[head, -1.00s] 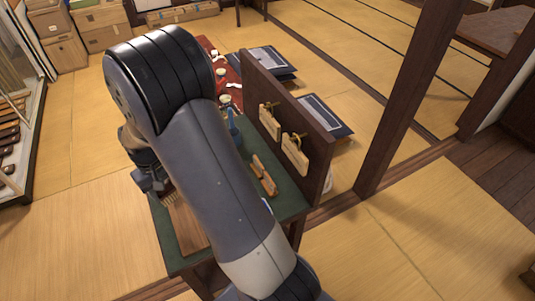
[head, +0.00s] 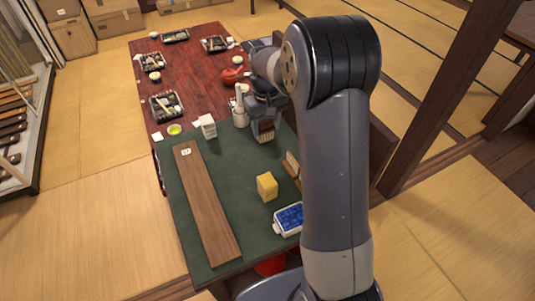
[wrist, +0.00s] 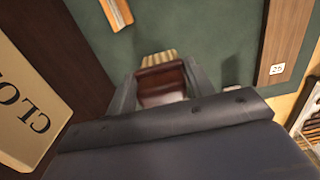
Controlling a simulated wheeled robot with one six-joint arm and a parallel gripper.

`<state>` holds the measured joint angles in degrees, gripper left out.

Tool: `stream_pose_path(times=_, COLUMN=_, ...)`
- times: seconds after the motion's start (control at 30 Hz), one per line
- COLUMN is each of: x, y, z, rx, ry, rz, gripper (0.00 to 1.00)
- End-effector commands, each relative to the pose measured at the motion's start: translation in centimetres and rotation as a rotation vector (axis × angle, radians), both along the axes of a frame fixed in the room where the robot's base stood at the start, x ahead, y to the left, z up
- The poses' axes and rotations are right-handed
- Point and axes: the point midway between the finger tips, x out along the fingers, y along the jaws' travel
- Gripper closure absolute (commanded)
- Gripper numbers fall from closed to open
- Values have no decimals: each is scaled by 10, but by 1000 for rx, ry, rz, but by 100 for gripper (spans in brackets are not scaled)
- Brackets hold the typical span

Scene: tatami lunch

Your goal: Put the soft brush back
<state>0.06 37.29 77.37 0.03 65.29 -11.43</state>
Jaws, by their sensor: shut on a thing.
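My gripper (head: 266,128) is shut on a brush (head: 266,135) with a red-brown back and pale tan bristles. The bristles (wrist: 158,59) point away from the fingers in the wrist view. The brush is held above the green mat (head: 235,165); the exact height is hard to tell. A long wooden board (head: 208,205) with a small white label lies on the mat at left. A second wooden item (head: 292,165) lies at the right edge of the mat, partly hidden by my arm. In the wrist view an orange-brown wooden item (wrist: 116,12) shows at the top.
A pale sign lettered "CLO" (wrist: 30,105) is close to my gripper at left. A yellow block (head: 267,187), a blue-topped box (head: 288,219), a white box (head: 208,126) and a light bottle (head: 240,107) stand on the mat. A red table (head: 195,80) with trays lies beyond.

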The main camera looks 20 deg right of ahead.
Motion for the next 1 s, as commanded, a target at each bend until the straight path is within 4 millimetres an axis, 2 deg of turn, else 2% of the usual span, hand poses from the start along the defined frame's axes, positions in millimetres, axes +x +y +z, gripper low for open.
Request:
stream_pose_path(times=0.03, x=-1, y=0, z=-11, rx=0, ry=6, rz=0, gripper=68)
stream_pose_path(times=0.13, x=-1, y=0, z=-29, rx=0, ry=6, rz=-1, gripper=68)
stream_pose_path(times=0.37, x=-1, y=0, z=-49, rx=0, ry=3, rz=-1, gripper=68)
stream_pose_path(times=0.6, x=-1, y=0, z=-80, rx=0, ry=3, rz=-2, gripper=68)
stream_pose_path(times=0.97, x=-1, y=0, z=-85, rx=0, ry=0, rz=-2, gripper=68)
stream_pose_path(times=1.0, x=-1, y=0, z=-84, rx=0, ry=0, rz=-2, gripper=47)
